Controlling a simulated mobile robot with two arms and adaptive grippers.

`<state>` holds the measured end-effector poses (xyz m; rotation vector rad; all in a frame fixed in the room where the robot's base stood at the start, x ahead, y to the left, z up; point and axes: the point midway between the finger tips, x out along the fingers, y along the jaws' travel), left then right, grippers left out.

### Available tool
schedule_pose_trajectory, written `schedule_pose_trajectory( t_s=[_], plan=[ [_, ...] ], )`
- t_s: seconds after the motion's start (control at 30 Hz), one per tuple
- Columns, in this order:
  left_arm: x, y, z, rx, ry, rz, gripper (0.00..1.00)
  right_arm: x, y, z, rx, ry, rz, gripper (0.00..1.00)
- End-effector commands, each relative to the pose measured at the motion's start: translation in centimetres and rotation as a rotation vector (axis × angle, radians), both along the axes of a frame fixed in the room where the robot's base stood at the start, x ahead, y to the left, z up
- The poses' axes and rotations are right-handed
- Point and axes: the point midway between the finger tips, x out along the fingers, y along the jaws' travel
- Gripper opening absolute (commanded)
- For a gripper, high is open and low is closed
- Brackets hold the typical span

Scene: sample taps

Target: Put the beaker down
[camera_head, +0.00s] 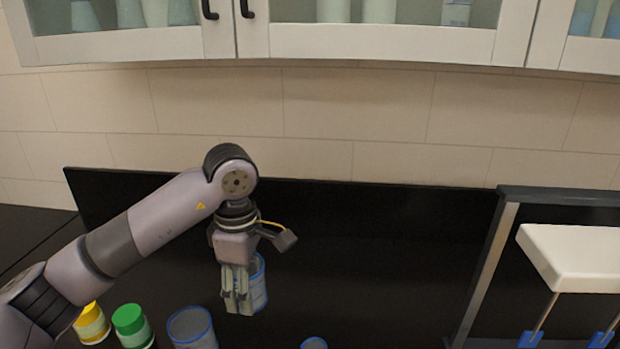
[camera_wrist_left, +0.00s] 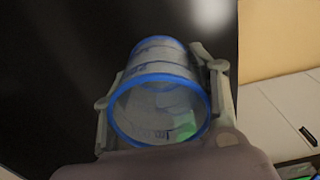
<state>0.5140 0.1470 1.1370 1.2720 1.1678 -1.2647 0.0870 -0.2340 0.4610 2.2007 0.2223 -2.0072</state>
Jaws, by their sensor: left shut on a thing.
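A clear beaker with blue rims and markings (camera_head: 259,284) is held by my left gripper (camera_head: 238,303) in the head view. The gripper points down, and its fingers partly hide the beaker. In the left wrist view the same beaker (camera_wrist_left: 158,80) sits between the two fingers (camera_wrist_left: 160,100), which touch its sides. I look into its open mouth and see green through it. Whether the beaker's base touches the black counter (camera_head: 380,270) cannot be told. My right gripper is not in view.
A second blue-rimmed beaker (camera_head: 192,328), a green-lidded jar (camera_head: 132,326) and a yellow-lidded jar (camera_head: 91,324) stand at the lower left. Another blue rim (camera_head: 314,343) shows at the bottom edge. A white block on a stand (camera_head: 575,257) is at right. Counter between is clear.

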Motion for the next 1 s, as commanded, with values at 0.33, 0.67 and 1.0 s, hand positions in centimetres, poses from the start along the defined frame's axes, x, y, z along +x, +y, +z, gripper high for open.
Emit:
schedule_pose_trajectory(
  t_s=[0.33, 0.67, 1.0],
  plan=[
    [-4.7, 2.4, -4.2, 0.027, -0.019, -0.627, 0.32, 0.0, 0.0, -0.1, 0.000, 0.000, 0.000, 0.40],
    [-11.2, 3.9, -7.9, 0.017, -0.001, -1.287, 0.32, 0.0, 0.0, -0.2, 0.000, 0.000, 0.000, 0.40],
    [-13.4, 4.2, -8.8, 0.000, 0.006, -1.493, 0.32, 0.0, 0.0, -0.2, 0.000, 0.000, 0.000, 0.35]
  ],
)
